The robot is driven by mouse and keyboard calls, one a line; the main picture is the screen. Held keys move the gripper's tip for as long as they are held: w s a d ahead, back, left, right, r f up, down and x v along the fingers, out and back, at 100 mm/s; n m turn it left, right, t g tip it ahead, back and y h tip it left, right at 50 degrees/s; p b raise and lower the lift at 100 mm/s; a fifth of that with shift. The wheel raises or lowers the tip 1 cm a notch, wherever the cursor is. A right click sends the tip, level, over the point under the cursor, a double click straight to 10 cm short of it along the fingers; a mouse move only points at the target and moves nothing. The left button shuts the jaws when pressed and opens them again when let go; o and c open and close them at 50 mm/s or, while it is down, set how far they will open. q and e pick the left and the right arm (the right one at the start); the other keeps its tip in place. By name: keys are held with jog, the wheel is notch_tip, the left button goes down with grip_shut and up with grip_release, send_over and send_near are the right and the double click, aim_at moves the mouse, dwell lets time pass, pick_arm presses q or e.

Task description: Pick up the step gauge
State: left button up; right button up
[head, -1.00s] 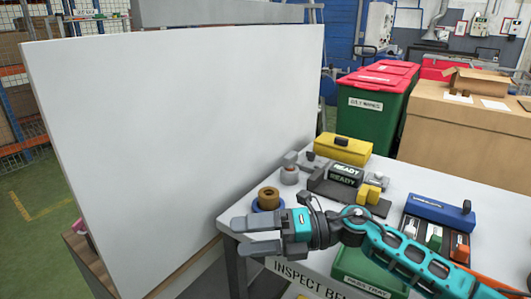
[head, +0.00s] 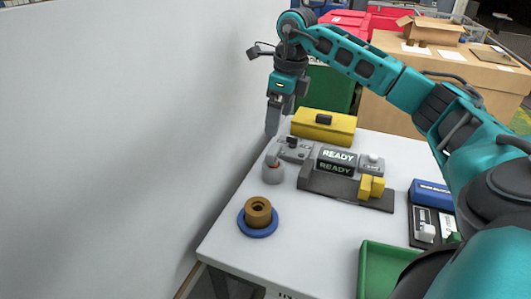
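No object here is clearly marked as the step gauge. My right gripper (head: 279,116) points down above the back left edge of the bench, near the yellow case (head: 323,125) and above and behind the grey piece. Its two fingers look apart, seen nearly edge-on, with nothing visible between them. My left gripper is out of view.
A brown ring on a blue base (head: 257,218) stands at the front left of the bench (head: 310,240). A green tray (head: 373,265), a blue case (head: 430,194) and a dark rack (head: 424,226) are to the right. A tall white panel (head: 130,150) borders the left.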

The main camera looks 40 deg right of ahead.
aim_at(274, 148)
jog(key=f, duration=0.5)
jog(key=shift+w+a+f, duration=0.2)
jog(key=shift+w+a, duration=0.05)
jog(key=shift+w+a+f+p, duration=0.1)
jog(key=shift+f+p, duration=0.05)
jog(key=shift+f, duration=1.25)
jog(key=shift+w+a+f+p, duration=0.1)
jog(key=shift+f+p, duration=0.05)
jog(key=shift+f, duration=1.2)
jog(key=shift+c, duration=0.2)
jog(key=shift+c, duration=0.7)
jog(key=shift+r, duration=0.1)
jog(key=c, duration=0.9)
jog(key=shift+c, duration=0.3)
jog(key=shift+r, duration=0.1)
